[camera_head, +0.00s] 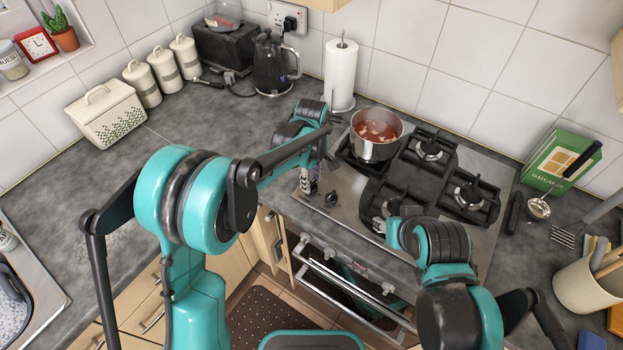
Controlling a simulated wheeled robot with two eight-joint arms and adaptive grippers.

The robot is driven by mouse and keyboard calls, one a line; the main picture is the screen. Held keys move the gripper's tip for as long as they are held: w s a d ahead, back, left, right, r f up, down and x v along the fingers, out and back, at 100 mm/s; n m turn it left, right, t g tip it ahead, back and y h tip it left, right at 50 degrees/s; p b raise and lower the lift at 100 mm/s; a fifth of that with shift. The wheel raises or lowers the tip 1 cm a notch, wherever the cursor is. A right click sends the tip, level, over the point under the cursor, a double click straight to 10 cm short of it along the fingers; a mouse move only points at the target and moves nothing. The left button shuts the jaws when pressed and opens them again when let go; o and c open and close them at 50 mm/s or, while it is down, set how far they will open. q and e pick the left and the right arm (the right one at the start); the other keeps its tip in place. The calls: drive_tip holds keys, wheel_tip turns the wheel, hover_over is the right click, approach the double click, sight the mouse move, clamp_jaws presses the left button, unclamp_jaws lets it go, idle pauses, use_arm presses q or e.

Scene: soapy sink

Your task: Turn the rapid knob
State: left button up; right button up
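The gas hob (345,215) has a steel top with its controls along the front left edge. One dark round knob (331,199) shows there; I cannot tell if it is the rapid knob. My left gripper (309,183) is at the hob's front left corner, pointing down, just left of the visible knob. It may cover another knob. Its fingertips are small and partly hidden, so I cannot tell if they are open or shut. My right gripper (381,224) is low over the hob's front edge, right of the knob, mostly hidden by its own wrist.
A kettle (271,64) and a paper towel roll (341,72) stand behind. A green box (559,161) and utensil pot (583,287) are at right. The oven handle (345,289) runs below the hob.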

sight(312, 183)
use_arm(q)
drive_tip(key=shift+o, duration=0.7)
wheel_tip(312, 183, up, 12)
idle(0.4)
